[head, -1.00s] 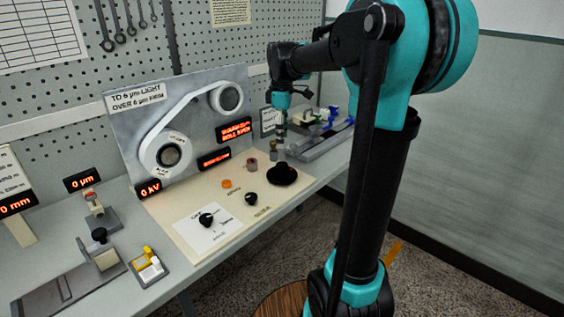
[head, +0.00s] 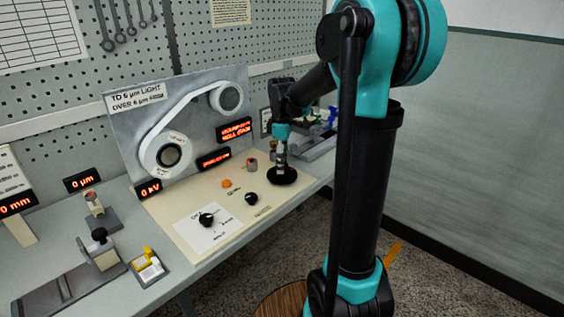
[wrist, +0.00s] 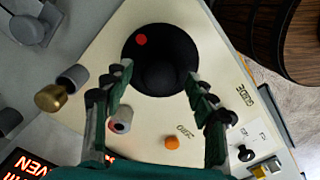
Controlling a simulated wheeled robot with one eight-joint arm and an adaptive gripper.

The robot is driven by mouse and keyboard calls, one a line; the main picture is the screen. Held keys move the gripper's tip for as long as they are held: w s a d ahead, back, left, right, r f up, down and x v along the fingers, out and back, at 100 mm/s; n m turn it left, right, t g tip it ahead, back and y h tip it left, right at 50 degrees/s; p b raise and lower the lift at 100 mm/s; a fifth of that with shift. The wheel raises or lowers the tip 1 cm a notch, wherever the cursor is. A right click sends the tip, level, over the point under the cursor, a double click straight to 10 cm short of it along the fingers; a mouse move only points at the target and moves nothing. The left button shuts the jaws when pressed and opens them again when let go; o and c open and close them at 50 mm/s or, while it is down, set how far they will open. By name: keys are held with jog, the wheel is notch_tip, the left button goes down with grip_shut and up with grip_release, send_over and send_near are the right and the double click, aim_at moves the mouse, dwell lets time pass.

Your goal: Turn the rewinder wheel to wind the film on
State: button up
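The rewinder wheel (head: 285,176) is a black disc lying flat on the right part of the cream control board. In the wrist view the wheel (wrist: 178,45) has a red dot near its rim and a dark raised hub. My gripper (head: 281,157) points down just above the wheel. In the wrist view my gripper (wrist: 160,72) is open, its two fingers apart on either side of the hub. Contact cannot be told. The white film (head: 183,112) runs between a lower-left spool (head: 168,154) and an upper-right spool (head: 227,97) on the upright panel.
The cream board (head: 190,196) also carries an orange button (head: 226,183), a black knob (head: 250,198) and another black knob on a white plate (head: 206,219). Red displays (head: 233,130) glow on the panel. A small cylinder (wrist: 72,78) and a brass knob (wrist: 50,98) stand beside my left finger.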

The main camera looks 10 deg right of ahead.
jog(key=c, duration=1)
jog(key=m, duration=0.4)
jog(key=shift+m, duration=0.4)
jog(key=m, duration=1.4)
jog(key=shift+m, duration=0.4)
